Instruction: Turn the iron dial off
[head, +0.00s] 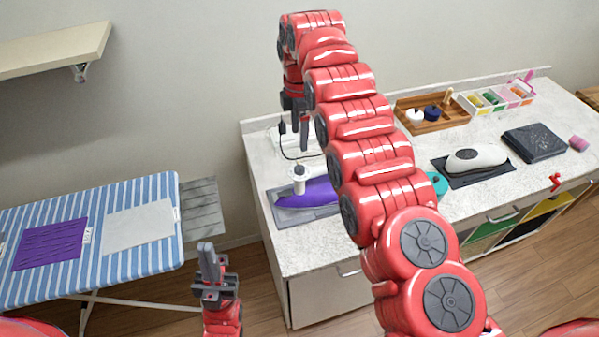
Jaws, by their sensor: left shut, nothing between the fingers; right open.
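The iron (320,192) has a purple body and a white upper part with a round white knob-like piece (299,178) on its left end. It lies on a grey rest at the left end of the counter. My arm hides the right part of the iron. My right gripper (304,143) points down above the iron's left end, apart from it as far as I can see. It is open, seen from the side. My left gripper (206,249) is shut and empty, pointing up in front of the ironing board's right end. The dial's setting is too small to read.
A striped ironing board (118,265) with purple and white cloths stands left. The counter (280,259) also holds a wooden tray (463,121), a white appliance (480,158) on a dark mat, and a dark box (535,142). A shelf (50,50) hangs upper left. A cord rises behind the iron.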

